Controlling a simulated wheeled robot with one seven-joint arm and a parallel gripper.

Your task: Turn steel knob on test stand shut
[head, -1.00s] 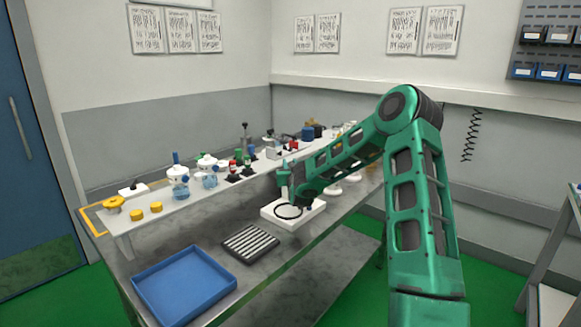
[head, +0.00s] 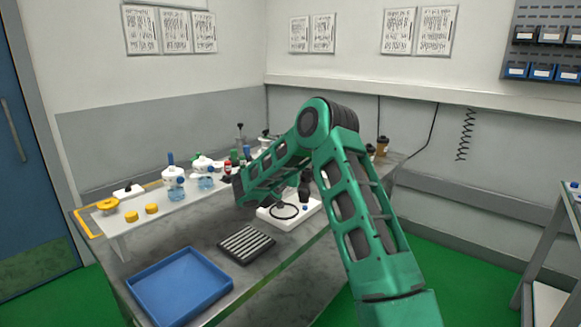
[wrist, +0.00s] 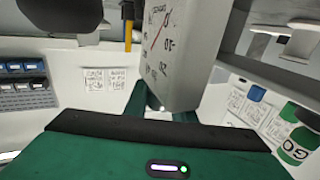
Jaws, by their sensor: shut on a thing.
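In the wrist view my gripper (wrist: 162,110) has its two green fingers close together at the foot of a pale grey block with dark scale marks and a red line (wrist: 170,45), apparently the test stand. A small bright spot shows between the fingertips. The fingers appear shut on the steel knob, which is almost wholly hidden. In the head view my green arm reaches left over the raised shelf, and its forearm covers the shelf's middle and the things behind it. The fingertips cannot be made out there.
A ribbed dark block (head: 246,243) and a blue tray (head: 180,287) lie nearer. White-topped vessels (head: 173,177) and yellow caps (head: 131,216) stand on the shelf's left. Brown cups (head: 382,146) stand right.

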